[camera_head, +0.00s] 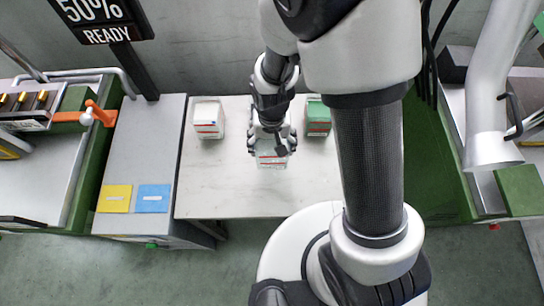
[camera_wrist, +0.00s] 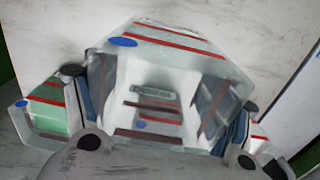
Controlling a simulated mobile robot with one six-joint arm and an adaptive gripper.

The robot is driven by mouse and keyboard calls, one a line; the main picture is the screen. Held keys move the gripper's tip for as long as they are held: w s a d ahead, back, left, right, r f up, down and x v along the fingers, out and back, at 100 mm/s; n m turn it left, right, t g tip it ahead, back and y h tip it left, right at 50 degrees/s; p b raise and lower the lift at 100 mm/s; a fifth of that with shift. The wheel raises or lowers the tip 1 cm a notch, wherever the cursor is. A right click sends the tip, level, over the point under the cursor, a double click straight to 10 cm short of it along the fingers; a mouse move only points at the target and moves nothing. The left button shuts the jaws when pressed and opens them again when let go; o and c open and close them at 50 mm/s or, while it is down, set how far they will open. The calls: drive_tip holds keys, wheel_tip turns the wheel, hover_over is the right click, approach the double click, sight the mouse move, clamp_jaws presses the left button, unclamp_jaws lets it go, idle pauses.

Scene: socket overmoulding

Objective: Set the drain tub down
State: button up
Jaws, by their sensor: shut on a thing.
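The drain tub (camera_head: 271,161) is a pale box with red stripes, held in front of the table's middle back area. My gripper (camera_head: 271,146) is shut on it, with a finger on each side. In the wrist view the tub (camera_wrist: 178,45) fills the middle, with a blue oval mark and a label visible, and my gripper (camera_wrist: 165,125) grips its two sides. The arm hides part of the tub from above. I cannot tell whether its base touches the table (camera_head: 228,185).
A white tub (camera_head: 208,119) stands to the left and a green-and-white tub (camera_head: 318,117) to the right, both near the table's back. A grey cabinet top with yellow (camera_head: 115,198) and blue (camera_head: 153,198) cards adjoins the table's left. The table's front left is bare.

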sight(272, 147)
wheel_tip(272, 147, down, 8)
drive_tip(key=shift+r+b, duration=0.2)
drive_tip(key=shift+b, duration=0.95)
drive_tip(key=shift+r, duration=0.1)
drive_tip(key=o, duration=0.7)
drive_tip(key=shift+f, duration=0.2)
drive_tip(key=o, duration=0.4)
drive_tip(key=shift+o, duration=0.2)
drive_tip(key=shift+r, duration=0.1)
